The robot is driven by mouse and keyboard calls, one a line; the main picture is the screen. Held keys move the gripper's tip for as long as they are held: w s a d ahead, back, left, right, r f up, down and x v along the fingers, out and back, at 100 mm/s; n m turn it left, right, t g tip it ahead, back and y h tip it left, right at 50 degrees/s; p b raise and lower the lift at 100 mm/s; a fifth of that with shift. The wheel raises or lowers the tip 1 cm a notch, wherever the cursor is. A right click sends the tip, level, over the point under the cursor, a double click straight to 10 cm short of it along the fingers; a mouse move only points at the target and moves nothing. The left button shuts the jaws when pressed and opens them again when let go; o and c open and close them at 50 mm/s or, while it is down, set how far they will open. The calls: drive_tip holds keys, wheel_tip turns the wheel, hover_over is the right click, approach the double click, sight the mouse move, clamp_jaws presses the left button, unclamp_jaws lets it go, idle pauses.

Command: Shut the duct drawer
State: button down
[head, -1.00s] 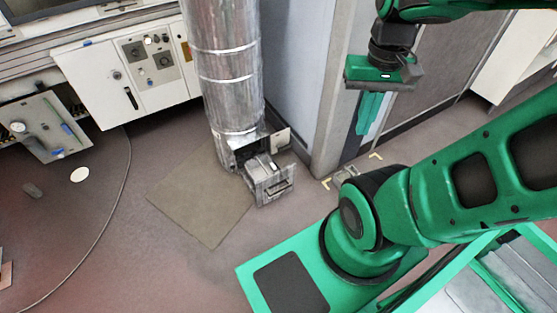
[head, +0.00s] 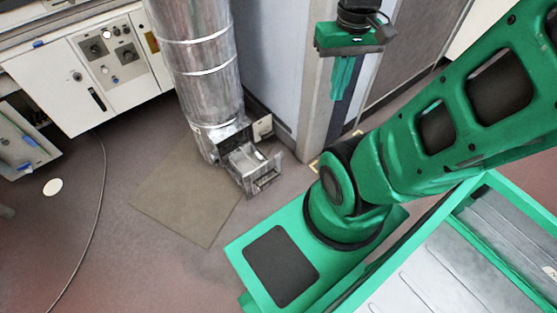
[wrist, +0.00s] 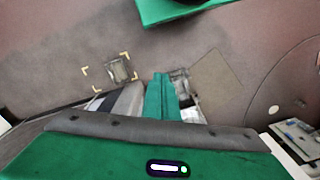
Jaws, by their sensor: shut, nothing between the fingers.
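The duct drawer (head: 262,176) is a grey metal box standing pulled out of the foot of the round silver duct (head: 197,68), low near the floor. Its front face with a handle points to the lower right in the head view. In the wrist view the drawer (wrist: 181,86) shows partly, just right of my fingers, which hide some of it. My gripper (head: 341,92) hangs in the air to the upper right of the drawer, apart from it. Its green fingers (wrist: 161,98) are together with nothing between them.
A tan mat (head: 180,190) lies on the floor by the duct. A grey wall and post (head: 312,100) stand right of the duct. White cabinets (head: 110,70) stand at the left, with a cable on the floor. A small item inside yellow corner marks (wrist: 119,70) lies on the floor.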

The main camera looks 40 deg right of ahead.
drive_tip(key=w+d+f+n+y, duration=0.1)
drive_tip(key=w+d+f+n, duration=0.25)
drive_tip(key=w+f, duration=0.3)
drive_tip(key=w+d+f+n+t, duration=0.1)
drive_tip(key=w+d+f+n, duration=0.1)
drive_tip(key=w+f+n, duration=0.5)
drive_tip(key=w+d+f+n+y, duration=0.1)
drive_tip(key=w+d+f+n, duration=0.3)
drive_tip(key=f, duration=0.5)
drive_tip(key=n+t+y, duration=0.3)
drive_tip(key=n+t, duration=0.2)
drive_tip(key=n, duration=0.3)
approach(272, 163)
wheel_tip(272, 163, down, 3)
drive_tip(key=a, duration=0.2)
drive_tip(key=shift+w, duration=1.1)
